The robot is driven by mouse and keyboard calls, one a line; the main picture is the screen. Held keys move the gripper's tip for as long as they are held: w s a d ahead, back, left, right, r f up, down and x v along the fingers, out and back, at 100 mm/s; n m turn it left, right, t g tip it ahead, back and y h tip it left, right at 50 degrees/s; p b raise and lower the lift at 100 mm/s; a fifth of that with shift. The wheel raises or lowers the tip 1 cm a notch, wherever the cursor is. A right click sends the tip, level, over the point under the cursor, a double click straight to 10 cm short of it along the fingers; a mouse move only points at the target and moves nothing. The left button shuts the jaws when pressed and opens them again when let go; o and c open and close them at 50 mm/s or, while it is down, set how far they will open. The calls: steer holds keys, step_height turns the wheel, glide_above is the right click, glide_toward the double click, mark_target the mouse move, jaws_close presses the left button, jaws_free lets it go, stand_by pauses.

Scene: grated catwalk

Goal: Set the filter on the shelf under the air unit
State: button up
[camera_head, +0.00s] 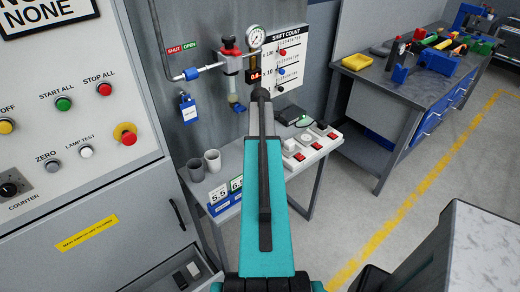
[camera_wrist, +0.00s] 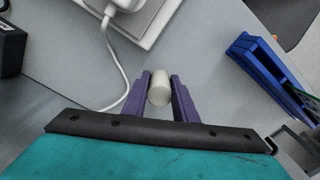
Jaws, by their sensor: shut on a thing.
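My gripper (camera_wrist: 160,82) is shut on a short cream-white cylinder, seemingly the filter (camera_wrist: 160,90), held between two purple fingers in the wrist view. A grey surface shows behind it; I cannot tell the height of the cylinder above it. In the head view my teal arm hides the gripper and the filter.
The shelf holds grey cups (camera_head: 212,160), a blue card holder (camera_head: 226,204), white switch blocks (camera_head: 308,142) and a black box (camera_head: 288,115). In the wrist view a white plug (camera_wrist: 130,4) with a cable and the blue holder (camera_wrist: 262,75) flank the gripper. A control cabinet (camera_head: 85,130) stands left.

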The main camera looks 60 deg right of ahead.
steer(key=shift+f, duration=0.85)
steer(key=shift+f, duration=0.15)
steer(key=o, duration=1)
steer(key=shift+r+b, duration=1.65)
steer(key=shift+r, duration=4.55)
steer(key=shift+s+f, duration=0.1)
steer(key=shift+s, duration=0.05)
